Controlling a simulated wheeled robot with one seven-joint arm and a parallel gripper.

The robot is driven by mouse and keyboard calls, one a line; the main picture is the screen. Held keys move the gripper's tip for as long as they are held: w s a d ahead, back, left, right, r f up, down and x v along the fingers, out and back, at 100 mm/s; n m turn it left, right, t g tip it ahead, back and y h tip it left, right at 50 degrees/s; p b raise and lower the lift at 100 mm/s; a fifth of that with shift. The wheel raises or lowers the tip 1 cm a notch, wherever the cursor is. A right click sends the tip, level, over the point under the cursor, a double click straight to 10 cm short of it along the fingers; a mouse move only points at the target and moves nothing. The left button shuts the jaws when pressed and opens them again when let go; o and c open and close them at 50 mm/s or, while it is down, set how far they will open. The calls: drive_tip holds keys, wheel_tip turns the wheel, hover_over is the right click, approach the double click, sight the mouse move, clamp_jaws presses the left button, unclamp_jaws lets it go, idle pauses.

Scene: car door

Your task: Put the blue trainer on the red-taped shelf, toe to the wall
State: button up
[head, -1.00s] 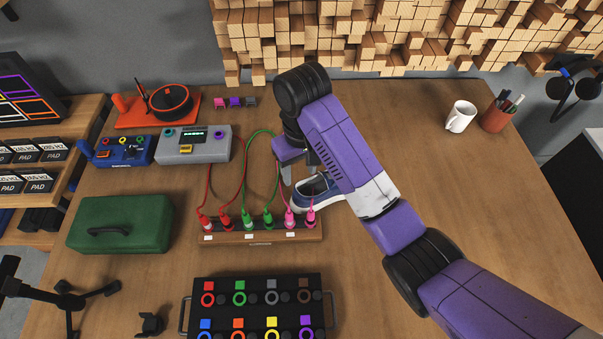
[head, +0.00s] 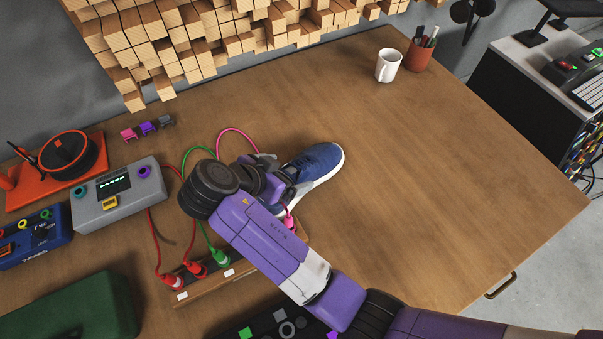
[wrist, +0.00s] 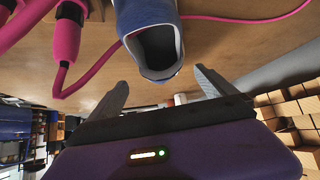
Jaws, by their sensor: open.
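The blue trainer (head: 318,163) with a white sole lies on the wooden workbench, its toe pointing up and to the right in the head view. Its heel end is partly hidden behind my arm. In the wrist view the trainer (wrist: 150,14) shows its dark opening and its heel towards me. My gripper (wrist: 161,80) is open and empty, one finger to each side of the heel's line, with the heel close to the fingertips. I cannot tell whether they touch. In the head view my gripper (head: 276,184) is at the heel end. No red-taped shelf shows in either view.
A strip of plugs (head: 205,278) with red, green and pink cables stands beside the heel; a pink cable (wrist: 245,20) passes by the trainer. A white mug (head: 388,66) and a pen pot (head: 420,55) stand at the back. The bench's right part is clear.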

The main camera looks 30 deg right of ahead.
sight(298, 169)
drive_tip(key=shift+w+a+p+x, duration=0.1)
drive_tip(key=shift+p+x, duration=0.25)
drive_tip(key=shift+x, duration=1.45)
drive_tip(key=shift+w+a+p+x, duration=0.15)
drive_tip(key=shift+p+x, duration=0.15)
drive_tip(key=shift+x, duration=1.45)
drive_tip(key=shift+f, duration=0.1)
drive_tip(key=c, duration=1.8)
wheel_tip(298, 169, up, 20)
drive_tip(key=shift+b, duration=0.35)
